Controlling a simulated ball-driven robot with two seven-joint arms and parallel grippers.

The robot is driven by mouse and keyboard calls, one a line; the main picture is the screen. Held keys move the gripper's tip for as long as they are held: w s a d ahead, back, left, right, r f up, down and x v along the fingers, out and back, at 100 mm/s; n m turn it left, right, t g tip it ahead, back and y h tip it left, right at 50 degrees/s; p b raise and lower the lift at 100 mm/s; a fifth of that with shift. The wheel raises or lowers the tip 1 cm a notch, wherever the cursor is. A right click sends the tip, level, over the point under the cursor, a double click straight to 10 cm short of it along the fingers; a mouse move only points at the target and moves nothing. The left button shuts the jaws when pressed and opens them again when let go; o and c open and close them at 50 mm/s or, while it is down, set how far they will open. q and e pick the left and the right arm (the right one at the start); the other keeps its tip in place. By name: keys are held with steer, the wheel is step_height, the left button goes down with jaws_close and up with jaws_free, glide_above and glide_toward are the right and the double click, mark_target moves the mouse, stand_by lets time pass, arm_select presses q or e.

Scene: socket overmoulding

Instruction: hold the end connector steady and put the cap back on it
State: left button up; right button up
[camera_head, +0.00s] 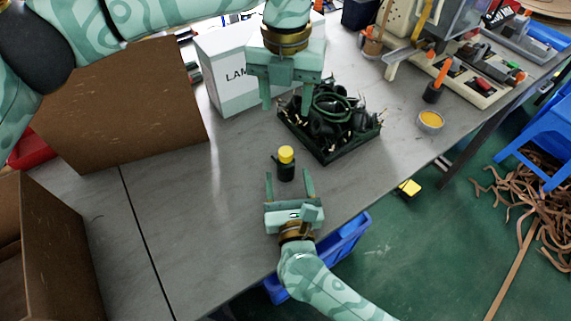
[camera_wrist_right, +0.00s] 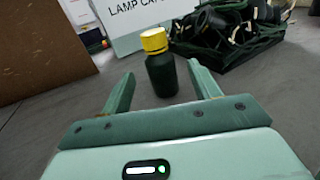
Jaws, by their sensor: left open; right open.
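The end connector (camera_head: 286,173) is a small dark cylinder standing upright on the grey table. A yellow cap (camera_head: 286,154) sits on its top. In the right wrist view the connector (camera_wrist_right: 162,74) and the yellow cap (camera_wrist_right: 154,40) stand just beyond the fingers, roughly centred. My right gripper (camera_head: 289,174) is open and low at the table, its fingers pointing at the connector from the near side; they do not grip it. My left gripper (camera_head: 287,100) is open, pointing down, empty, above and behind the connector.
A dark green tray (camera_head: 326,159) of black connectors and cables stands behind right. A white lamp-labelled box (camera_head: 222,80) is at the back. Brown boxes (camera_head: 125,105) stand left. A yellow-filled dish (camera_head: 430,121) lies right. Table is clear around the connector; its edge is close on the near right.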

steer(key=s, duration=0.3)
steer(key=s+d, duration=0.1)
steer(key=s, duration=0.3)
steer(key=s+p, duration=0.1)
steer(key=s, duration=0.3)
steer(key=shift+s+d, duration=0.15)
steer(key=shift+d, duration=0.05)
